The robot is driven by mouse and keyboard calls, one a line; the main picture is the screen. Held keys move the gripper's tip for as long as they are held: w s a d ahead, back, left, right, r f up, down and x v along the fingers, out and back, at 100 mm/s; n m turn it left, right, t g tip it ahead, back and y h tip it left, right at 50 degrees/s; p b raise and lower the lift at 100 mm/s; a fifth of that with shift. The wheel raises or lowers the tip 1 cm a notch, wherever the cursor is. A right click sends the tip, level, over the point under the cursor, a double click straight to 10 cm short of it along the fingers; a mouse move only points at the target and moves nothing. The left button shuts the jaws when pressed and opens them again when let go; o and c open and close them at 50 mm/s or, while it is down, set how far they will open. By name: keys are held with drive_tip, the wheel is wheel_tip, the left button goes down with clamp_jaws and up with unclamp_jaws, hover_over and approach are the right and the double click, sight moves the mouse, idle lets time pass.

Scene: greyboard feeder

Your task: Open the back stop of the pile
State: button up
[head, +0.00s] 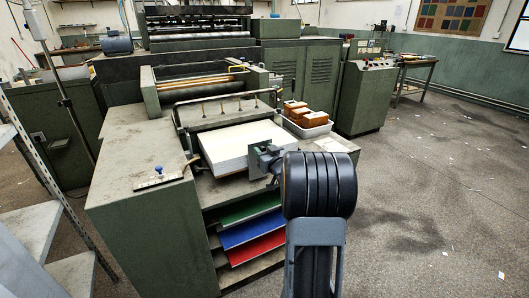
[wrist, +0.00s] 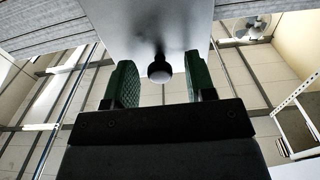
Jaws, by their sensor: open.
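The pile (head: 245,145) of pale board lies on the feeder table in the head view. A small upright plate, seemingly the back stop (head: 257,163), stands at its near right edge. My gripper (head: 273,162) is close against this plate, and my arm hides part of that spot. In the wrist view my gripper (wrist: 160,84) is open, its two green pads apart. A round black knob (wrist: 160,70) on a grey plate (wrist: 160,22) sits between and slightly beyond the pads, with gaps on both sides. I cannot tell whether the stop is open or closed.
A white tray (head: 305,130) with brown blocks stands right of the pile. A metal bar frame (head: 225,97) spans the pile's far side. A small plate with a blue knob (head: 158,169) lies at left. Coloured sheets (head: 252,232) fill shelves below.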

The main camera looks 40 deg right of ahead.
clamp_jaws()
idle(0.5)
